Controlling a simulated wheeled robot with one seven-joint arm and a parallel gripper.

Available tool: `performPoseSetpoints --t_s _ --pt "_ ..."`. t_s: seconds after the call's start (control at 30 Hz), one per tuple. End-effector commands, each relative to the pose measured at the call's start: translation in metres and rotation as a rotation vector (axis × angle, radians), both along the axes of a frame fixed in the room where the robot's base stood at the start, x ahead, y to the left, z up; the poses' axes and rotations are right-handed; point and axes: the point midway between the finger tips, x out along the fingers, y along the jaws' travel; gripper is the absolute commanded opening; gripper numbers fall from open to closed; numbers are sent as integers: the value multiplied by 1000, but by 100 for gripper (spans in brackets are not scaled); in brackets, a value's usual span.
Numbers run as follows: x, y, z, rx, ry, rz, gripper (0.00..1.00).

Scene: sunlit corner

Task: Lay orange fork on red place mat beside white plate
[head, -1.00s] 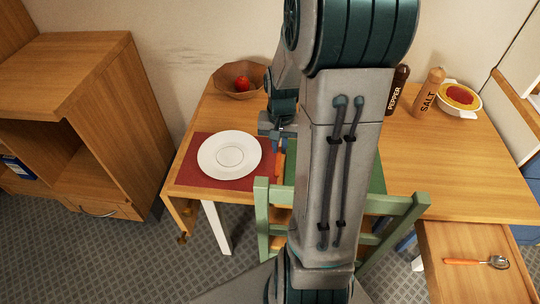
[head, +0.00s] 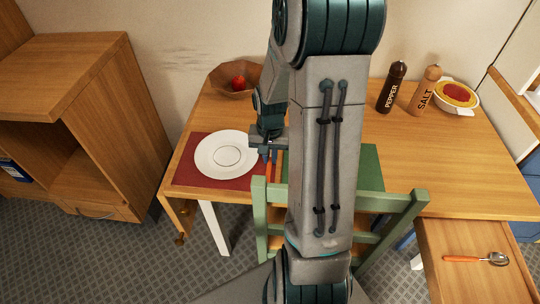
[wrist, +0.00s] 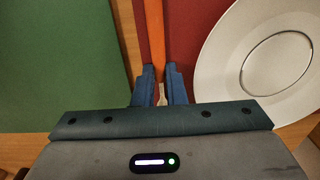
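My gripper (wrist: 162,85) is closed around the orange fork (wrist: 154,35), and a pale part of the fork shows between the fingers. In the head view the fork (head: 268,171) hangs below my gripper (head: 269,156). It is over the left strip of the red place mat (wrist: 186,25) in the wrist view, which is the mat's right end in the head view (head: 235,184). The white plate (wrist: 278,62) lies on the mat beside the fork, apart from it; it also shows in the head view (head: 226,155). I cannot tell whether the fork touches the mat.
A green mat (wrist: 55,65) lies across a narrow wood strip from the red mat. A bowl with a red fruit (head: 222,80), pepper mill (head: 392,88), salt mill (head: 424,92) and pie dish (head: 457,97) stand behind. A green chair (head: 395,204) stands in front. An orange-handled spoon (head: 475,259) lies in the drawer.

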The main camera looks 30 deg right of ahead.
Motion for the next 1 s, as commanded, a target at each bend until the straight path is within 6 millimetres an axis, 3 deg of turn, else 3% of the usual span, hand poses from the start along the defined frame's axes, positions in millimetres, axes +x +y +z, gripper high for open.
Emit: performPoseSetpoints --t_s 0.07,0.57,0.67,1.0 --pt "-1 0 -2 2 5 0 32" --pt "-4 -1 1 3 10 -4 32" --pt "-2 -1 13 1 7 -3 32" --pt "-1 0 89 -1 1 1 32"
